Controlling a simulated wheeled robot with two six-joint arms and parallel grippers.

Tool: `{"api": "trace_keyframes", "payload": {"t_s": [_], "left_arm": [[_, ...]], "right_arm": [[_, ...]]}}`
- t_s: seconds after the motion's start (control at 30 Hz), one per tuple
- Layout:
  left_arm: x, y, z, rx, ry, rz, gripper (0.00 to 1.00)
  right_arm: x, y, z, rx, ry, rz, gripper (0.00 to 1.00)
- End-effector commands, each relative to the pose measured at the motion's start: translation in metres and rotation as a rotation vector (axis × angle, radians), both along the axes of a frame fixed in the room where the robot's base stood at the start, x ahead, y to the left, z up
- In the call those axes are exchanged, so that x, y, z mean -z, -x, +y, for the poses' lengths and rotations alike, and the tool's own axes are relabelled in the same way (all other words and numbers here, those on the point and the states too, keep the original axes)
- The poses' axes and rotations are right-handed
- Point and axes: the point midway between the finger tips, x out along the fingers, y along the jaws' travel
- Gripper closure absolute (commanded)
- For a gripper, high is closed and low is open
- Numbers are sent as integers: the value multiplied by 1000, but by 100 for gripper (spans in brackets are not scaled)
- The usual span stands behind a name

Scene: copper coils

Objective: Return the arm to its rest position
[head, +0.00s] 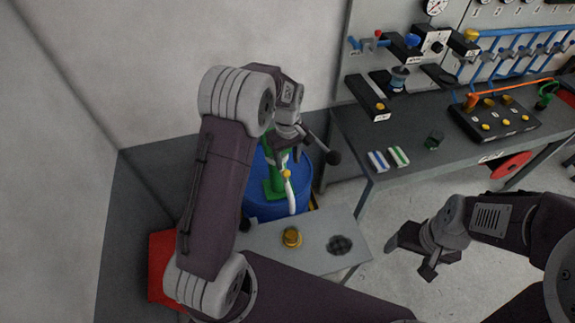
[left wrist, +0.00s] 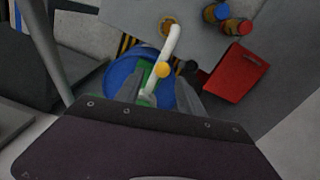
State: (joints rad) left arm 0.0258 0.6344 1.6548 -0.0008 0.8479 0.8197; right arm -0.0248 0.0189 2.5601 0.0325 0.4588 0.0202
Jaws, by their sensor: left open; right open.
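My left arm rises on the left of the head view and bends over at the top. Its gripper (head: 312,155) is open above a blue drum (head: 265,208). On the drum is a green pump-like part (head: 273,185) with a yellow knob and a white curved spout (head: 291,195). In the left wrist view the open fingers (left wrist: 162,98) point toward this pump, and the white spout (left wrist: 172,42) extends beyond them. I cannot tell whether the fingers touch it; nothing is clearly gripped. My right gripper (head: 411,260) is open and empty over the floor at right.
A grey low table (head: 320,225) beside the drum carries a brass-coloured piece (head: 291,237) and a dark round grille. A red box (head: 160,268) stands at lower left. A dark workbench (head: 420,150) with several tools is at right. Walls are at the left and back.

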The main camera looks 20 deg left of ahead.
Motion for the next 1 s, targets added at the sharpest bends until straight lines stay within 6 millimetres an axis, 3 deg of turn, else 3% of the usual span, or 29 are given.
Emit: {"api": "trace_keyframes", "payload": {"t_s": [0.4,0.53,0.67,0.9,1.0], "left_arm": [[3,0,-1,2,0,-1,55],[-16,-3,-5,13,-1,-73,55],[-18,51,-14,84,1,-89,55],[19,168,-20,528,-9,-89,55],[33,191,-20,714,-13,-75,55]], "right_arm": [[3,0,0,0,0,0,23],[20,0,0,0,0,0,23],[42,0,0,0,0,0,23],[56,0,0,0,0,0,23],[53,0,0,0,0,0,23]]}}
